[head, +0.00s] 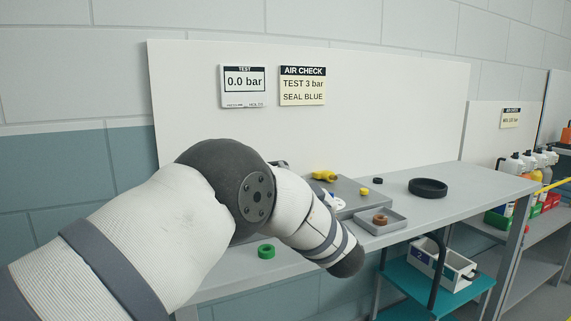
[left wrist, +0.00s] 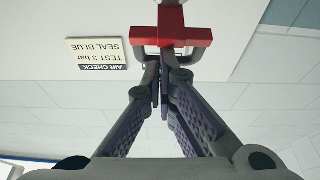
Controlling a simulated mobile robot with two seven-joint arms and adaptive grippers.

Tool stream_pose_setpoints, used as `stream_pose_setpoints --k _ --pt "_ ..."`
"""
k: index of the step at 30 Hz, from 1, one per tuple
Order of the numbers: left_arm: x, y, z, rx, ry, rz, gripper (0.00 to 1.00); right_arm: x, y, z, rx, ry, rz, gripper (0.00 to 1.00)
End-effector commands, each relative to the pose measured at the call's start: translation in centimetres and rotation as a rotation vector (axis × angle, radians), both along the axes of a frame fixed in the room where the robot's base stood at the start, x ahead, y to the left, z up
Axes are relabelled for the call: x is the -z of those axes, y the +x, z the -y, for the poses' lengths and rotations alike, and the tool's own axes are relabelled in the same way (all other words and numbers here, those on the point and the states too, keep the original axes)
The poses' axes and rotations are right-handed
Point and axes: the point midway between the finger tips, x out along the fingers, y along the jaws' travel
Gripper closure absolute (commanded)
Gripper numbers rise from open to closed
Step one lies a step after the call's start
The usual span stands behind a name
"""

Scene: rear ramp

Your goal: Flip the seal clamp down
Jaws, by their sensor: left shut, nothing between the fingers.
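In the left wrist view, which is upside down, a red T-shaped part (left wrist: 172,37) with a grey bent bar shows just beyond the fingertips; it looks like the seal clamp's handle. My left gripper (left wrist: 162,72) is shut and empty, with its tips close to the red part and grey bar. I cannot tell whether they touch. In the head view my left arm covers most of the clamp area, and the red part is hidden. A grey fixture plate (head: 345,188) with a yellow part (head: 324,176) on it shows behind my arm. My right gripper is not in view.
A green ring (head: 266,251) lies on the grey bench (head: 470,183). A small tray (head: 392,226) holds a brown ring (head: 380,219). A big black ring (head: 428,187) lies farther right. The test display (head: 244,84) reads 0.0 bar; a sign (head: 303,86) says SEAL BLUE.

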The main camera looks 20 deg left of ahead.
Motion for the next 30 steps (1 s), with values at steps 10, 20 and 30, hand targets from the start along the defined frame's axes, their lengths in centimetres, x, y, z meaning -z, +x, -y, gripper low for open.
stream_pose_setpoints --k 10,20,30 --pt "1.0 -0.1 0.1 0.000 -0.001 -0.001 1.00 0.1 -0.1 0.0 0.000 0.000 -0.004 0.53" --pt "1.3 -0.1 0.1 0.000 -0.001 -0.001 1.00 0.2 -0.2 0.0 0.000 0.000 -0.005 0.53" --pt "1.5 -0.1 0.2 0.000 -0.002 -0.001 1.00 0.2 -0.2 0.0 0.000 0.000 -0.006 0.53"
